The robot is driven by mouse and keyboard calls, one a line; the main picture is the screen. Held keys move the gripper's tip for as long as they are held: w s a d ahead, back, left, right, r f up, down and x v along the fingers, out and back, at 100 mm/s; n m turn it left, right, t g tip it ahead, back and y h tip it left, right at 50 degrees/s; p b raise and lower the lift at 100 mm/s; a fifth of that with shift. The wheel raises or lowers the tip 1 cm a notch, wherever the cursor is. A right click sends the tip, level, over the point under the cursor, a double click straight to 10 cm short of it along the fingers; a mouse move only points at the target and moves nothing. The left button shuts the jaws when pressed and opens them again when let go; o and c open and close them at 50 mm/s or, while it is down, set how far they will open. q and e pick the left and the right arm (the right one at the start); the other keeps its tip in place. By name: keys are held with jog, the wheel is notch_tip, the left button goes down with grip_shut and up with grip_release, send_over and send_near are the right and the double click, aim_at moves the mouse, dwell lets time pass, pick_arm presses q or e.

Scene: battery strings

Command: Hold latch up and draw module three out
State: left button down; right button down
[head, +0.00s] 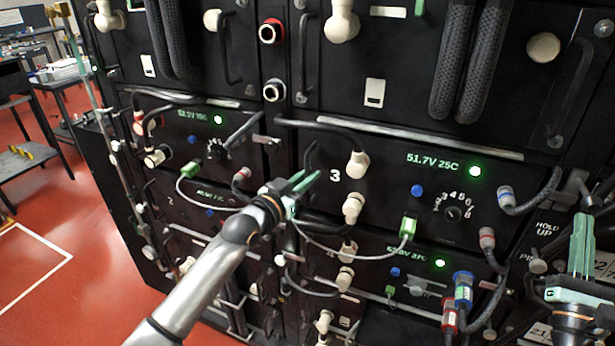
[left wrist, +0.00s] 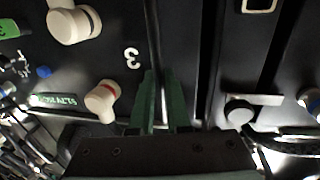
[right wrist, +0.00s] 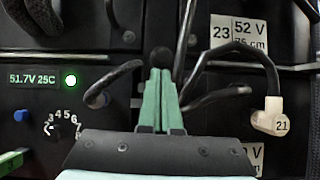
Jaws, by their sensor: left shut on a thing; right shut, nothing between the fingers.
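Module three (head: 400,190) has a black face with a white 3, a lit "51.7V 25C" readout and a numbered dial. My left gripper (head: 305,182) is shut at the module's left edge, on what looks like its black upright handle (head: 309,155). The fingers hide the grip; the left wrist view shows the gripper (left wrist: 160,95) beside the 3. My right gripper (head: 583,235) is shut and empty, pointing up beside the "HOLD UP" label. In the right wrist view a black ball knob (right wrist: 161,57), apparently the latch's, sits right at its fingertips; I cannot tell whether they touch.
A green plug (head: 408,228) with a grey cable hangs on module three's face. Dark cables with blue-ringed (head: 506,196) and red-ringed (head: 487,238) plugs run along its right side. Modules stand close above, below and left. Open red floor (head: 110,290) lies at lower left.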

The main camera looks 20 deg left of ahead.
pick_arm(q)
jog(key=s, duration=0.8)
jog(key=shift+s, duration=0.35)
jog(key=shift+r, duration=0.1)
jog(key=c, duration=1.1)
grip_release()
jog(key=shift+w+d, duration=0.15)
jog(key=shift+o, duration=1)
